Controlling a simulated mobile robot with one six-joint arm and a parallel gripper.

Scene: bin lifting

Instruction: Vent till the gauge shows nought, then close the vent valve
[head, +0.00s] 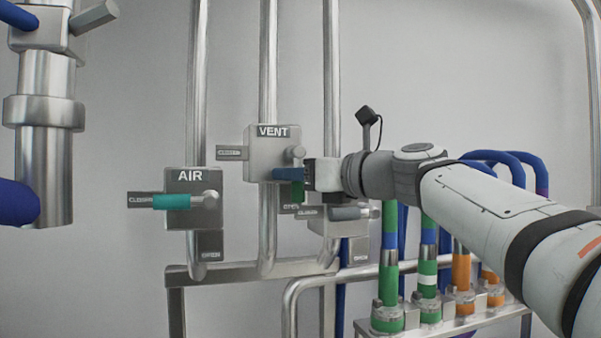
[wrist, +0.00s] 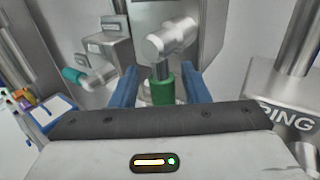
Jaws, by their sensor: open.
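The vent valve (head: 262,140) is a grey box on a vertical pipe, with a plate to its left and an OPEN plate below. Its green-gripped handle (head: 298,192) hangs down toward the OPEN plate; the grip (wrist: 163,92) also shows in the wrist view. My gripper (head: 290,175) is at the handle from the right. In the wrist view, its two blue fingers (wrist: 160,88) stand open on either side of the green grip, with the grip between them. I cannot tell whether they touch it. No gauge shows in either view.
The AIR valve (head: 180,180) is at the left, its teal handle (head: 172,202) toward CLOSED. A third valve (head: 335,226) with a grey handle is just below my gripper. Green and orange banded hoses (head: 428,262) stand at lower right. A large steel pipe (head: 45,165) is at far left.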

